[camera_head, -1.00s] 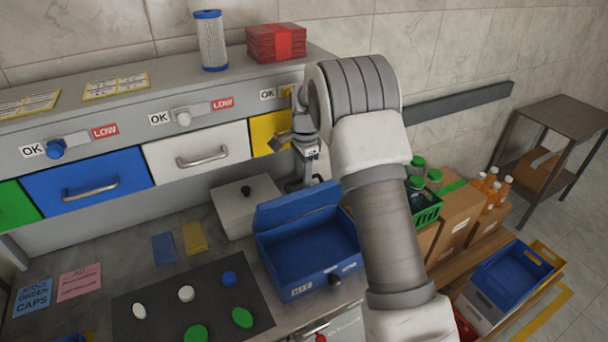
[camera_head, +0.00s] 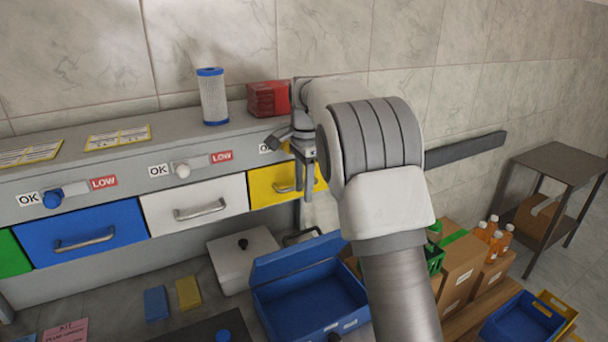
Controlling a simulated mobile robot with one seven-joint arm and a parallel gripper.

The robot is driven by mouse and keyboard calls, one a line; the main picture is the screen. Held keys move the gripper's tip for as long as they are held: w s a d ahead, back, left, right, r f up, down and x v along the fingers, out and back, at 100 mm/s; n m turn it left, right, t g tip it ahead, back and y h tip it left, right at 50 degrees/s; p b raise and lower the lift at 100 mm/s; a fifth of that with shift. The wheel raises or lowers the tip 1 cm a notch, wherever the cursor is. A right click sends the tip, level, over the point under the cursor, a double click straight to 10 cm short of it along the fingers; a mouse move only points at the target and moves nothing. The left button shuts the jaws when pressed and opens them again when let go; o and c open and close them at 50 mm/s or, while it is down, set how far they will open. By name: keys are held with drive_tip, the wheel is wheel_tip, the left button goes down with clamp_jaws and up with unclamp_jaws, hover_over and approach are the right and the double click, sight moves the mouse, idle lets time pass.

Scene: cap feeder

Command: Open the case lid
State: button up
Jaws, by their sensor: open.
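The blue case (camera_head: 312,312) sits on the counter at the lower middle and is cut off by the bottom edge. Its blue lid (camera_head: 299,256) stands raised along the back side, and the inside of the case looks empty. My gripper (camera_head: 304,174) is open, with its fingers pointing down in front of the yellow drawer (camera_head: 268,186). It is above and apart from the raised lid and holds nothing I can see. My arm hides part of the area right of the case.
A white box (camera_head: 232,266) with a black knob stands left of the case. White (camera_head: 163,208) and blue (camera_head: 120,228) drawers line the feeder. A filter cartridge (camera_head: 213,98) and red pack (camera_head: 262,100) stand on top. Cartons (camera_head: 457,268) are at right.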

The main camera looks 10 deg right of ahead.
drive_tip(key=shift+s+r, duration=0.15)
drive_tip(key=shift+r, duration=1.9)
drive_tip(key=s+d+r+n+t+b, duration=0.1)
drive_tip(key=s+r+n, duration=0.2)
drive_tip(key=s, duration=0.6)
drive_tip(key=s+d+r+n+t, duration=0.1)
drive_tip(key=s+r+n+t, duration=0.2)
drive_tip(key=s, duration=0.5)
drive_tip(key=s+f+n, duration=0.4)
drive_tip(key=s, duration=0.5)
drive_tip(key=s+f+n+t+b, duration=0.1)
drive_tip(key=s+f+n, duration=0.3)
drive_tip(key=s, duration=0.6)
drive_tip(key=shift+d+f+b, duration=0.15)
drive_tip(key=shift+d+b, duration=0.05)
drive_tip(key=shift+b, duration=0.1)
